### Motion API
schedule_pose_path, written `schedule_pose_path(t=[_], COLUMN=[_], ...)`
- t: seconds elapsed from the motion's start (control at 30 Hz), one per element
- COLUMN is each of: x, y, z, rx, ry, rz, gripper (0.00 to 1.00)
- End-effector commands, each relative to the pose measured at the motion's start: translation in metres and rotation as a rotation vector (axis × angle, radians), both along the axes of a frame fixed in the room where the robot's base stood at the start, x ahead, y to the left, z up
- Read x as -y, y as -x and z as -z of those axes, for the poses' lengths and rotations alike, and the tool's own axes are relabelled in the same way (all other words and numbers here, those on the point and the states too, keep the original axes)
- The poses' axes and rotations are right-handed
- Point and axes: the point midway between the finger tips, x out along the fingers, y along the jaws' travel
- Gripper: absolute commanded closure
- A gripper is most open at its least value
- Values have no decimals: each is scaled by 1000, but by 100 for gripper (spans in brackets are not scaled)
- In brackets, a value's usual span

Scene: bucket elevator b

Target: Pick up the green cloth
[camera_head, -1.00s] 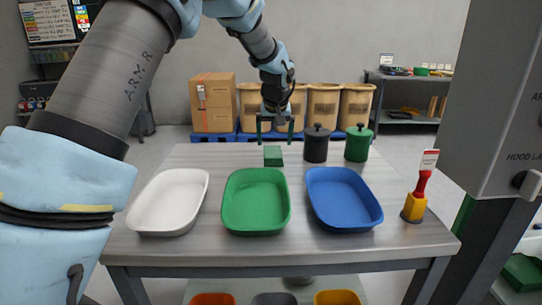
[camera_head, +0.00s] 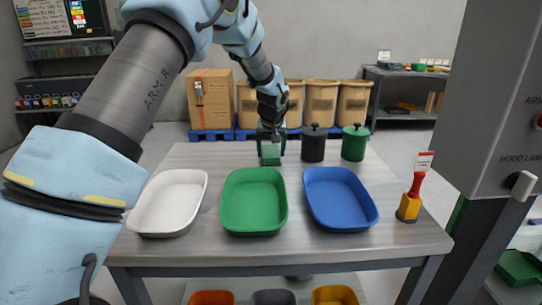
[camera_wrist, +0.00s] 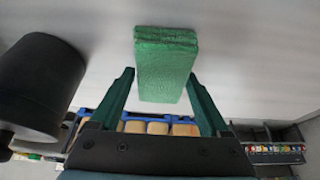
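The green cloth (camera_head: 270,155) is a small folded block lying on the grey table behind the green tray. In the wrist view the cloth (camera_wrist: 166,65) shows as a thick green stack, its near part between my fingers. My gripper (camera_head: 270,152) has come down over the cloth. In the wrist view my gripper (camera_wrist: 160,85) is open, one green finger on each side of the cloth, with a visible gap at both sides.
A black lidded canister (camera_head: 314,143) stands close to the right of the cloth; a green canister (camera_head: 355,142) is beyond it. White (camera_head: 169,203), green (camera_head: 254,201) and blue (camera_head: 340,199) trays fill the table's front. A red-handled brush (camera_head: 413,190) stands in a yellow holder at the right.

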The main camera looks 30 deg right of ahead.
Motion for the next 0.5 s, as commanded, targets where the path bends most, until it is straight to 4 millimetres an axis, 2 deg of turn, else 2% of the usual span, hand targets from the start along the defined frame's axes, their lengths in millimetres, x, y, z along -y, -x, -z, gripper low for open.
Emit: schedule_pose_path(t=[0.03,0.4,0.47,0.5], x=[0,0,0,0], y=[0,0,0,0], z=[0,0,0,0], rx=[0,0,0,0], ry=[0,0,0,0], rz=[0,0,0,0], gripper=[27,69,75,76])
